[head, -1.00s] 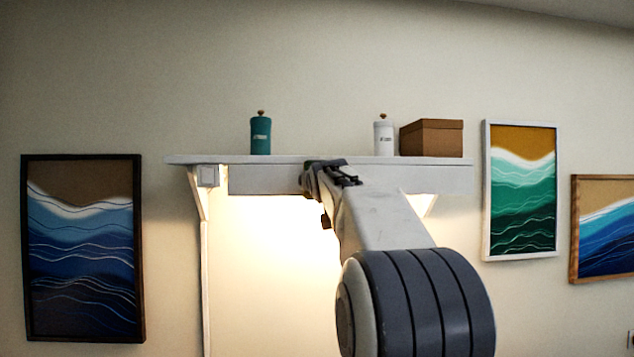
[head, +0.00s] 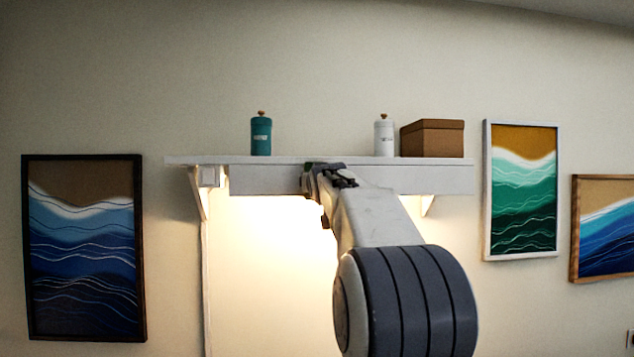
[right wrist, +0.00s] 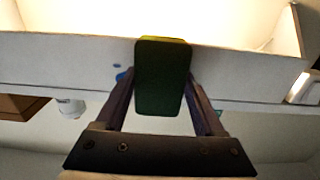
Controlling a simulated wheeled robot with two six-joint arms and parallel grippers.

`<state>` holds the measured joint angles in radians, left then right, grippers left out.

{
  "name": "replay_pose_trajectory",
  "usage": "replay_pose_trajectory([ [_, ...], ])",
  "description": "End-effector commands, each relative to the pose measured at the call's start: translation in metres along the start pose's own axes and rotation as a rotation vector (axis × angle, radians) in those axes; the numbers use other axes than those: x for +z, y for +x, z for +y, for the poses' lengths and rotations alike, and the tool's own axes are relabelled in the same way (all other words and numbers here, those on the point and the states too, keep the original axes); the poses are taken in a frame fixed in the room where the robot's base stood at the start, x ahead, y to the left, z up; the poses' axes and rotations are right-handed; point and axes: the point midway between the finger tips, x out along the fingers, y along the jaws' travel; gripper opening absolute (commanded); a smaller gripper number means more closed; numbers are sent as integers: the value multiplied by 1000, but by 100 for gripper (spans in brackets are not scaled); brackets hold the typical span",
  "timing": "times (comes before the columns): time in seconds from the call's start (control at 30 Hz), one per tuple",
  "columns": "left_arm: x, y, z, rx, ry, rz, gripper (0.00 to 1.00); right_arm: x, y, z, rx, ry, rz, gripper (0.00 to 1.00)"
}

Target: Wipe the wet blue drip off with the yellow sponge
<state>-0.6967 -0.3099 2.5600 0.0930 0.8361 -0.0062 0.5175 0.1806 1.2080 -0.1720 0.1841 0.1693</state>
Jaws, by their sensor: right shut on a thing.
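My right gripper (head: 322,180) is up at the front board of the wall shelf in the head view. In the right wrist view the gripper (right wrist: 160,76) is shut on the sponge (right wrist: 162,85), which shows a dark green face and a thin yellow edge. Blue wet spots (right wrist: 122,75) show on the shelf's front board, just left of the sponge in that view. Any blue behind the sponge is hidden, and I cannot tell whether the sponge touches the board. My left gripper is not in view.
The shelf (head: 265,181) carries a teal canister (head: 261,137), a white canister (head: 384,138) and a brown box (head: 431,139). Framed wave pictures hang at left (head: 84,248) and right (head: 520,190). The wall below the shelf is brightly lit.

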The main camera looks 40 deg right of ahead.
Motion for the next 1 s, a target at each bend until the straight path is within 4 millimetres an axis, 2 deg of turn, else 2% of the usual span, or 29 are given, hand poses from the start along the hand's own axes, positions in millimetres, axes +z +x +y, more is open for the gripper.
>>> replay_pose_trajectory([
  [0.27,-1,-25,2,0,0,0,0,-4,-1,19,3,3,-3,26],
  [0.33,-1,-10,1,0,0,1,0,5,-1,23,6,1,1,26],
  [0.53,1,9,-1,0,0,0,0,5,-1,32,5,1,1,26],
  [0.87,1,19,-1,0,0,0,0,1,-2,38,1,-1,0,26],
  [1.0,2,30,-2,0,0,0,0,3,-1,50,4,1,1,26],
])
